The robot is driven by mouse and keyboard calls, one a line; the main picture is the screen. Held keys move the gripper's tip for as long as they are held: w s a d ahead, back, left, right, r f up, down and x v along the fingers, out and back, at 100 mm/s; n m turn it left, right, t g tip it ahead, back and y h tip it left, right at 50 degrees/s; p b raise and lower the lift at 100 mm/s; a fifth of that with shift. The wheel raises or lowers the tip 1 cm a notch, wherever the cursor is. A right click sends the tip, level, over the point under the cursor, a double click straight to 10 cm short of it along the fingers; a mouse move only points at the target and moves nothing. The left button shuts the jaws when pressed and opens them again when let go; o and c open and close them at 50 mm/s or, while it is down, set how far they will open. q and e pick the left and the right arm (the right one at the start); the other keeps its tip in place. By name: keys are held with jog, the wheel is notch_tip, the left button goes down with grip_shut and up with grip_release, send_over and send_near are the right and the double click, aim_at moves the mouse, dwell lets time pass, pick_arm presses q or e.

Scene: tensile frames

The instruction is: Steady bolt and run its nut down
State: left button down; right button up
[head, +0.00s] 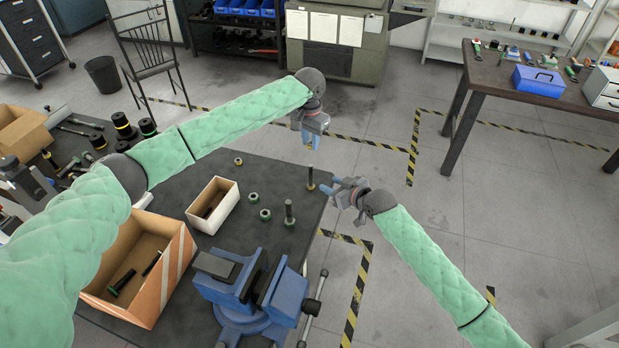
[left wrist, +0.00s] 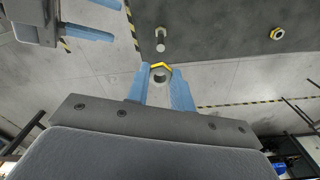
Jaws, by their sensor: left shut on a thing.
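My left gripper (head: 312,143) is shut on a nut with a yellow edge, held in the air beyond the table's far right corner. The held nut (left wrist: 160,74) shows between the blue fingertips in the left wrist view; I cannot make it out in the head view. A bolt (head: 310,177) stands upright near that corner, and also shows in the left wrist view (left wrist: 160,40). My right gripper (head: 329,187) is open, its fingers just right of this bolt and apart from it. A second bolt (head: 289,214) stands nearer the vise.
Loose nuts (head: 252,197) lie on the dark table (head: 270,175). A blue vise (head: 250,285) is at the front edge. A white box (head: 213,205) and a cardboard box (head: 170,235) stand to the left. Floor lies right of the table.

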aim_at(312, 176)
jog(key=x, duration=1.2)
jog(key=shift+w+d+f, duration=0.15)
jog(key=shift+w+f, duration=0.05)
dwell(0.4)
grip_shut()
